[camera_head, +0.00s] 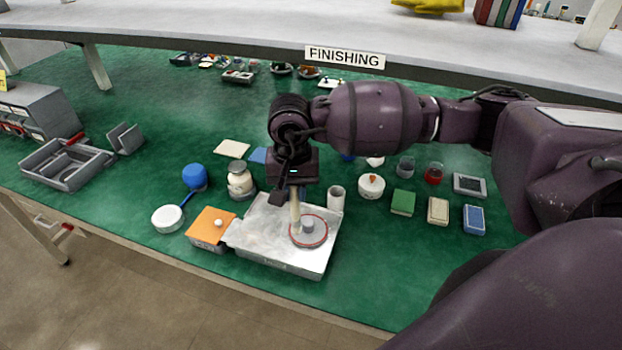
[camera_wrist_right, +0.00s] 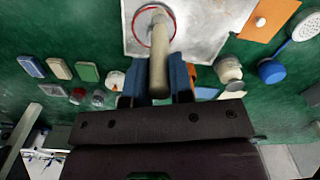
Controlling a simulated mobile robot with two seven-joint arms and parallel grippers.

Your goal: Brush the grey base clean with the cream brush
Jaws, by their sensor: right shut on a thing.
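The grey base (camera_head: 308,231), a round disc with a red rim and a raised grey hub, sits on the right part of a pale metal tray (camera_head: 264,232). My right gripper (camera_head: 294,192) is shut on the cream brush (camera_head: 295,212), which points down over the left side of the base. In the right wrist view the brush (camera_wrist_right: 159,65) stands between the two blue fingers, its far end over the base's red ring (camera_wrist_right: 149,33). I cannot tell whether the brush tip touches the base. My left gripper is not in view.
An orange-lidded box (camera_head: 210,226) adjoins the tray's left side. A white cup (camera_head: 337,197) and a lidded jar (camera_head: 240,182) stand behind it. Green (camera_head: 403,202), cream and blue blocks lie to the right. A shelf (camera_head: 300,35) overhangs the back. The green mat front right is clear.

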